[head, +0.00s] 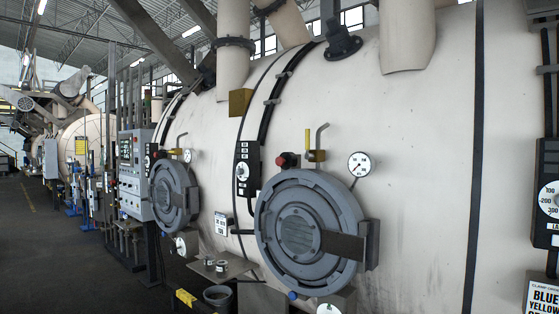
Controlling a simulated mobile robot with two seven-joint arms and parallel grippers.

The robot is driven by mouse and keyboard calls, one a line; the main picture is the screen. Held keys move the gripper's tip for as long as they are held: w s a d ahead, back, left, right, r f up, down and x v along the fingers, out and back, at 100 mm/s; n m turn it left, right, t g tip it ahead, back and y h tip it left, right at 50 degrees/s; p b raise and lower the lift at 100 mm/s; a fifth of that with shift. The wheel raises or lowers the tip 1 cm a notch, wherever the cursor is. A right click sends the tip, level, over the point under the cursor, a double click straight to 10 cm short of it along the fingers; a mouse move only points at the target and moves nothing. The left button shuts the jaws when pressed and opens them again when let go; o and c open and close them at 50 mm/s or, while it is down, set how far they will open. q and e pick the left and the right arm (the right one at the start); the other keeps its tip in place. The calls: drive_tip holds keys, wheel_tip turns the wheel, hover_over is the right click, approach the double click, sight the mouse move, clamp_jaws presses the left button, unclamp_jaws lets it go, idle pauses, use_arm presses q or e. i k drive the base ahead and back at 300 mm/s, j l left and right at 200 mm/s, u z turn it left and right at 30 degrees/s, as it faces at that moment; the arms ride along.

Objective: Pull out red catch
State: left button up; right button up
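A small red catch (287,160) with a dark part behind it sits at the upper left rim of the nearer round grey door (297,231) on the big cream vessel. It is just left of a yellow fitting with a grey bent handle (316,150). A smaller, similar reddish part (155,154) shows above the farther grey door (174,194). The nearer door looks shut, with a dark bar (343,245) across its right side. Neither of my grippers is in view.
A round gauge (359,164) stands right of the red catch, and a black dial box (245,170) left of it. A metal shelf (222,266) holding small cups juts out below, between the doors. Floor (45,255) is open at the left.

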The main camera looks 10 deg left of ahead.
sight(280, 161)
drive_tip(key=i+j, duration=0.1)
drive_tip(key=i, duration=0.4)
drive_tip(key=i+j+z, duration=0.15)
drive_tip(key=i, duration=0.35)
